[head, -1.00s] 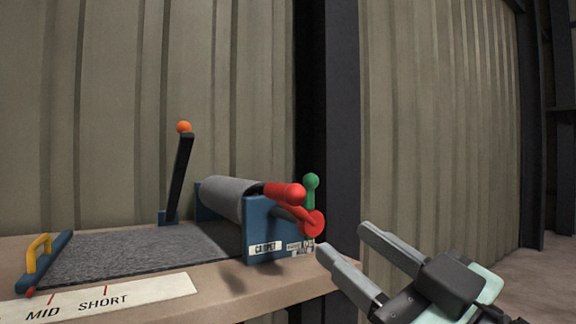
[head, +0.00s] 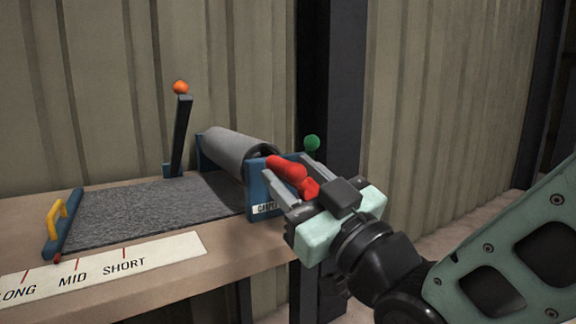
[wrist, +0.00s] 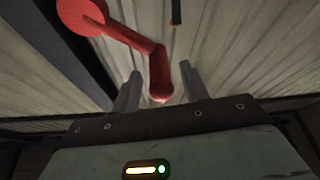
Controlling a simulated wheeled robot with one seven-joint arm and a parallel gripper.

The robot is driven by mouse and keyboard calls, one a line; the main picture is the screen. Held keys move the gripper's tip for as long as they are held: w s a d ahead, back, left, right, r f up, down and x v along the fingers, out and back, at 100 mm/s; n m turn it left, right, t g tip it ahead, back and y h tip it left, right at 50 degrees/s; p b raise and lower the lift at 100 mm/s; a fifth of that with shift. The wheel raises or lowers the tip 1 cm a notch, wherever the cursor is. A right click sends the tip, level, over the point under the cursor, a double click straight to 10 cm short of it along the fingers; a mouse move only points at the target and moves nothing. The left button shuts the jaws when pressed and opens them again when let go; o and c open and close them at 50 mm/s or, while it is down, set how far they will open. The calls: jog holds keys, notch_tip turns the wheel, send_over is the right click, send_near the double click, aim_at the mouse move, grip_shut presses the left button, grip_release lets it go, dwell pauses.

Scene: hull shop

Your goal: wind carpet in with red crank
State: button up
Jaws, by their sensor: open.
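The red crank (head: 287,172) sits on the front end of the blue roller stand (head: 257,186). In the wrist view the red crank (wrist: 158,68) has its grip end between my fingers. My gripper (head: 290,177) is open around the grip, one finger on each side; I cannot tell if either finger touches it. The grey carpet (head: 150,212) runs from the roll (head: 237,148) leftward over the bench to a blue end bar (head: 62,228) with a yellow handle (head: 56,217). The crank's hub is partly hidden by my gripper in the head view.
A black lever with an orange knob (head: 180,87) stands behind the carpet. A green knob (head: 311,142) rises just beyond the crank. A white scale strip (head: 110,262) marked LONG, MID and SHORT lies along the bench front. A dark post (head: 345,120) stands behind.

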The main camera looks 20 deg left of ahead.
jog(key=shift+x, duration=0.95)
jog(key=shift+c, duration=0.3)
grip_shut()
jog(key=shift+f, duration=0.1)
